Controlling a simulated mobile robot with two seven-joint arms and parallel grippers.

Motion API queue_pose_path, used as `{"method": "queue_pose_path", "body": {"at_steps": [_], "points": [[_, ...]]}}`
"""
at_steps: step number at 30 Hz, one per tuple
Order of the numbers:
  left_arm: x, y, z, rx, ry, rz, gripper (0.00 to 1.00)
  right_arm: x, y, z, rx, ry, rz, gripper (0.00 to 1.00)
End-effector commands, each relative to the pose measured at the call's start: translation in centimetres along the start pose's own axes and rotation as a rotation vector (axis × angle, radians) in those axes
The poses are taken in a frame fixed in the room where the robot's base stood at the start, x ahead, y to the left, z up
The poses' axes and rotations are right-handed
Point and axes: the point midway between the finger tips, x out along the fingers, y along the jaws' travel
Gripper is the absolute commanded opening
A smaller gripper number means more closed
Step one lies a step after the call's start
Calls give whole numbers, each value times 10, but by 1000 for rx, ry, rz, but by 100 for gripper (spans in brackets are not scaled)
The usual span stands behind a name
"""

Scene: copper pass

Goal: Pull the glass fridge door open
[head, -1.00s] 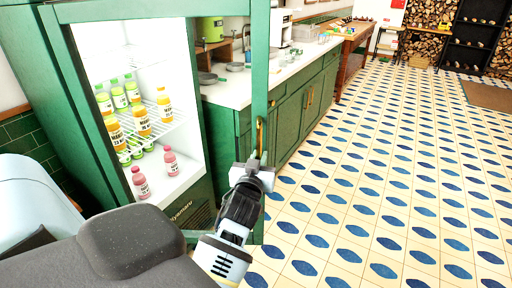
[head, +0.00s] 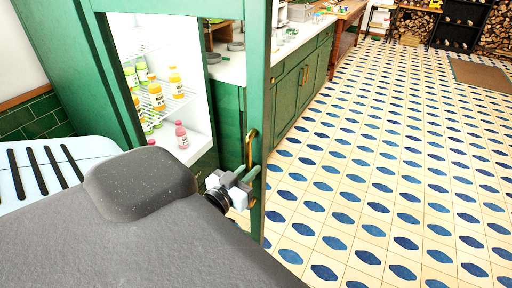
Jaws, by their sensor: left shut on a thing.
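The glass fridge door (head: 257,75) has a green frame and stands ajar, its handle-side stile out in front of the counter. The lit fridge interior and part of the counter show through its glass. A brass handle (head: 249,146) sits on that stile. My left gripper (head: 245,176) is shut on the lower part of the handle; its fingers partly hide the grip. The green fridge (head: 62,62) stands at the left, with bottles on its shelves. My right gripper is not in view.
Orange bottles (head: 157,97) and a pink bottle (head: 181,134) stand inside the fridge. Green cabinets (head: 298,84) with a white counter run behind the door. The patterned tile floor (head: 375,170) to the right is open.

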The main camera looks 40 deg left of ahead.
Motion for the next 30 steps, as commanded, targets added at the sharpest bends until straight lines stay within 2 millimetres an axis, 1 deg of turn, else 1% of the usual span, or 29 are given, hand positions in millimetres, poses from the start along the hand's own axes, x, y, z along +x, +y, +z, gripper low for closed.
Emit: {"method": "queue_pose_path", "body": {"at_steps": [1,3,9,15,26,27,30], "points": [[-8,0,-1,2,2,15,0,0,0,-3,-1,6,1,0],[-16,1,-1,2,2,30,0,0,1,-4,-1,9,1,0],[-31,1,-1,1,2,59,0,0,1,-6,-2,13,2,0],[-37,0,-1,1,3,71,0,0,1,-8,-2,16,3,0],[-37,0,0,1,3,71,0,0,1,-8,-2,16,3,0],[-37,0,0,1,3,71,17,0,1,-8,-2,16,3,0],[-37,0,0,1,2,71,30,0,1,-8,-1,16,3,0]]}}
